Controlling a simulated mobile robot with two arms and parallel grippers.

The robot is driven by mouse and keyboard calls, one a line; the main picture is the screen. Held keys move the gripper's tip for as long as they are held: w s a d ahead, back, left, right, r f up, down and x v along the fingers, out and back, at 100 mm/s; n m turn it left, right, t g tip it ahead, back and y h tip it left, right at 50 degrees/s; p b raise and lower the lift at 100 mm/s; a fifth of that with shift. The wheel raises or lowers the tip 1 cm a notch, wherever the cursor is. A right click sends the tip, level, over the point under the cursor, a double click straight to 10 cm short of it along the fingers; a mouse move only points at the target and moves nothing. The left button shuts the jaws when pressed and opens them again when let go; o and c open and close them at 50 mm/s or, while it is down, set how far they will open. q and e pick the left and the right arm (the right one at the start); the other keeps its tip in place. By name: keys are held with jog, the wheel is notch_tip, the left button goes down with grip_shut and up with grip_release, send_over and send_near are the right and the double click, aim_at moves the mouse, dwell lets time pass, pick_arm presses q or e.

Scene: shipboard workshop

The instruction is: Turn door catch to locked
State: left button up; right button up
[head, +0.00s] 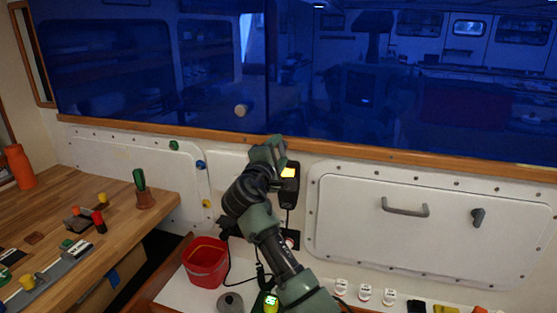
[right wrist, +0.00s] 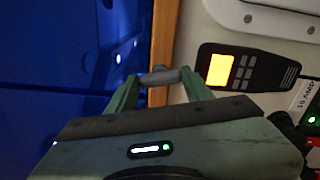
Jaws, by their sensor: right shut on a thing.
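The white locker door (head: 345,235) at the right of the head view has a grey bar handle (head: 405,209) and a small dark grey catch (head: 478,217) near its right side. The catch's stem points downward. My right gripper (head: 268,150) is well left of this catch, in front of the wall below the window. In the right wrist view its green fingers (right wrist: 158,80) close in on a small grey piece (right wrist: 160,75) beside the wooden rail. I cannot tell what this piece belongs to. My left gripper is out of view.
A handheld device with a lit yellow screen (right wrist: 220,69) hangs close beside my right gripper. A wooden rail (head: 340,151) runs under the dark blue window. A red bucket (head: 206,262) stands below, left of my arm. The workbench (head: 60,215) at left holds several small things.

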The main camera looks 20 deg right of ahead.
jog(key=shift+f+m+b, duration=0.1)
jog(key=shift+m+b, duration=0.7)
jog(key=shift+m, duration=0.4)
jog(key=o, duration=1.4)
jog(key=shift+s, duration=0.1)
jog(key=b+v, duration=0.1)
jog(key=v, duration=0.6)
jog(key=shift+s+a+b, duration=0.2)
jog(key=shift+s+b, duration=0.05)
jog(key=shift+b, duration=0.15)
